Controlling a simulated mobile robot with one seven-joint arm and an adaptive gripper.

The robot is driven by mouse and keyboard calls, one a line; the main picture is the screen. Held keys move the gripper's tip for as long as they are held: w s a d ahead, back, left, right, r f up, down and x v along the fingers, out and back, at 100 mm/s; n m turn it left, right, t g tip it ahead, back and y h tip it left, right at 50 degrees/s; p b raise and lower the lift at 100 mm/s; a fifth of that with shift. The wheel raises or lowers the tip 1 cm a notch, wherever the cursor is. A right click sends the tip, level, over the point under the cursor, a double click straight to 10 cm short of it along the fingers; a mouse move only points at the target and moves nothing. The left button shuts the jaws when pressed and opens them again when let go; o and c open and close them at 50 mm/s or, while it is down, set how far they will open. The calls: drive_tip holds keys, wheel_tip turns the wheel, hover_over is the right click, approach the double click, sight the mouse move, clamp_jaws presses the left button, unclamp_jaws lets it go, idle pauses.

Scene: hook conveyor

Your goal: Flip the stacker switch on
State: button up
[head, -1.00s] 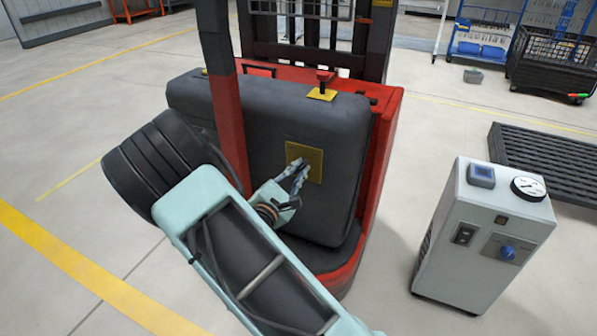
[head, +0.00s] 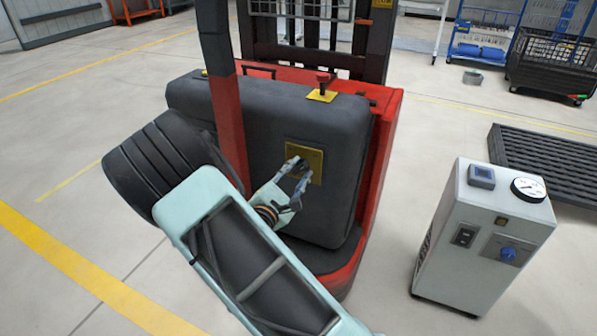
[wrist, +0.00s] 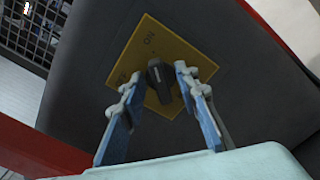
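The stacker (head: 385,140) is a red and black machine with a dark grey body panel. A yellow plate (head: 315,155) on that panel carries the black rotary switch. In the wrist view the switch knob (wrist: 160,78) sits on the yellow plate (wrist: 150,30), marked ON above it and apparently OFF to its left. My gripper (head: 298,175) is at the plate. In the wrist view my gripper (wrist: 158,75) is open, one finger on each side of the knob. I cannot tell whether either finger touches it.
A grey control cabinet (head: 470,260) stands at the right, near a dark slatted pallet (head: 550,165). The floor between the stacker and cabinet is clear.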

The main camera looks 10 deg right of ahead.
drive_tip(key=v, duration=1.2)
